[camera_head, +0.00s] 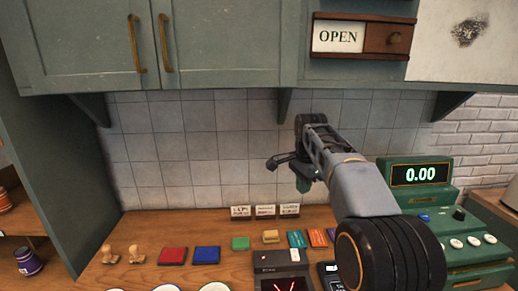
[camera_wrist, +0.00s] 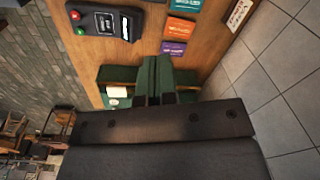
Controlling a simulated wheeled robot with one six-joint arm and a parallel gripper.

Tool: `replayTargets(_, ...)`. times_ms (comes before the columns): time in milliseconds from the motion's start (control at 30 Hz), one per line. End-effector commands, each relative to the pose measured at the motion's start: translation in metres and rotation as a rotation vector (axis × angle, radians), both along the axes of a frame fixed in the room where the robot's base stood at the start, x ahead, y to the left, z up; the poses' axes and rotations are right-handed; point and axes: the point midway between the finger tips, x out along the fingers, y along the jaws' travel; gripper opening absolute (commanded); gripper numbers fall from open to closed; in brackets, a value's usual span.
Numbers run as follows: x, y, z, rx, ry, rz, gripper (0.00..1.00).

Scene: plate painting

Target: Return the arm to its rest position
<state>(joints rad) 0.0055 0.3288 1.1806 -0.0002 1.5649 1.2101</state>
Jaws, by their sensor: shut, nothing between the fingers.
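My arm reaches up from the lower right in the head view and bends down over the counter. My gripper (camera_head: 303,187) has dark green fingers and hangs in the air in front of the tiled wall, above the back of the counter. In the wrist view the fingers of my gripper (camera_wrist: 158,65) lie together, shut and with nothing held. Part of the counter behind my arm is hidden in the head view.
The wooden counter (camera_head: 140,222) holds stamps (camera_head: 136,254), a red pad (camera_head: 173,256), a blue pad (camera_head: 207,255), small cards (camera_head: 265,211) and a card terminal (camera_wrist: 105,22). A green register (camera_head: 420,174) stands right. Cabinets and an OPEN sign (camera_head: 338,37) hang above.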

Motion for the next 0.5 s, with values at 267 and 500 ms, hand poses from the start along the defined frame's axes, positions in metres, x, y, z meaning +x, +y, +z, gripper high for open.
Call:
replayTargets(267,-0.06,0.001,-0.063,-0.075,-0.073,0.694,0.0)
replayTargets(500,-0.159,0.002,-0.104,-0.184,-0.163,1.124,0.0)
